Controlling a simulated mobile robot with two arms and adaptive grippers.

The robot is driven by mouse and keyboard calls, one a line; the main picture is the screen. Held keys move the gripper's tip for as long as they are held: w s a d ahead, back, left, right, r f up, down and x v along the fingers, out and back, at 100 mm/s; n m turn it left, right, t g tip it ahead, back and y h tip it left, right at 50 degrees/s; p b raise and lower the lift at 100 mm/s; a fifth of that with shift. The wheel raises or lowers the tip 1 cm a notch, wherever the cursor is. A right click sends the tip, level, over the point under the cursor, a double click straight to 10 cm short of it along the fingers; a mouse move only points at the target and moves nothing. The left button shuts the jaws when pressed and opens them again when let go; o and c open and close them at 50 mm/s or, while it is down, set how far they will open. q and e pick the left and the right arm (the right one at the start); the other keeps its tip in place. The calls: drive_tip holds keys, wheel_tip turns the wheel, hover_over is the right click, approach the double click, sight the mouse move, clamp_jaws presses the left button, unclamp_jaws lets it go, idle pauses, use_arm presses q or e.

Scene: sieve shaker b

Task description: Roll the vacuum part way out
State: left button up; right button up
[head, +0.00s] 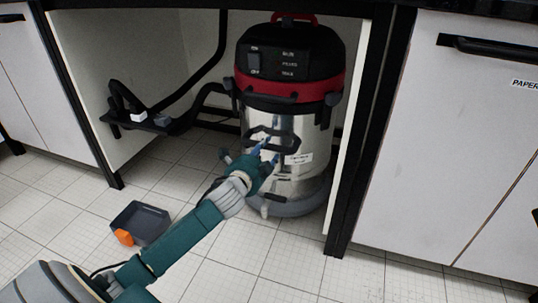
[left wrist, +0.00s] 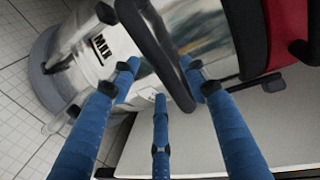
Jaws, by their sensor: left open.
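The vacuum (head: 305,100) is a silver drum with a black and red top. It stands upright in the open bay under the counter, on the tiled floor. A black handle (head: 284,136) sticks out from the front of its drum. My left gripper (head: 268,151) is open in front of the drum, at this handle. In the left wrist view, the blue fingers of my left gripper (left wrist: 165,85) are spread around the handle bar (left wrist: 158,48), which passes between them. I cannot tell whether they touch it. My right gripper is not in view.
The bay's right side post (head: 357,150) stands close beside the vacuum. A black hose (head: 190,90) and floor nozzle (head: 150,122) are in the bay's left part. A dark bin with an orange part (head: 143,220) lies on the floor. Floor in front is otherwise mostly clear.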

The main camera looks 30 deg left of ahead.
sight(269, 148)
use_arm(q)
drive_tip(key=shift+b+x, duration=0.55)
drive_tip(key=shift+x, duration=1.2)
clamp_jaws()
